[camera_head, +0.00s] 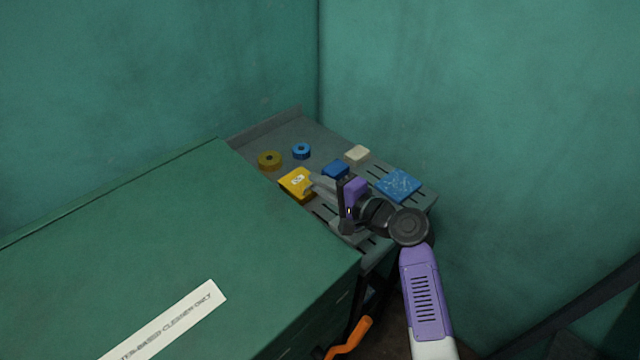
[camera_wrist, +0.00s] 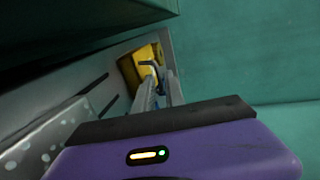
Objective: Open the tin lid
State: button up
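A yellow tin-like box (camera_head: 295,186) with a white label on top sits on the grey slotted shelf (camera_head: 325,212); I take it to be the tin, and its lid looks closed. My gripper (camera_head: 314,181) reaches from the right, its fingertips at the box's right side. In the wrist view the yellow box (camera_wrist: 134,70) lies just beyond my grey fingertips (camera_wrist: 160,77), which cover part of it. The fingers look close together with a narrow gap; whether they touch or hold the lid cannot be seen.
On the shelf are a yellow roll (camera_head: 269,161), a blue roll (camera_head: 301,151), a small blue block (camera_head: 336,169), a cream block (camera_head: 358,154) and a blue patterned pad (camera_head: 399,185). A large green housing (camera_head: 180,240) borders the shelf at left; green walls stand behind and right.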

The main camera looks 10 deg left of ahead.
grip_shut()
dwell(1.4)
jog(key=shift+w+r, duration=0.1)
jog(key=shift+r, duration=0.1)
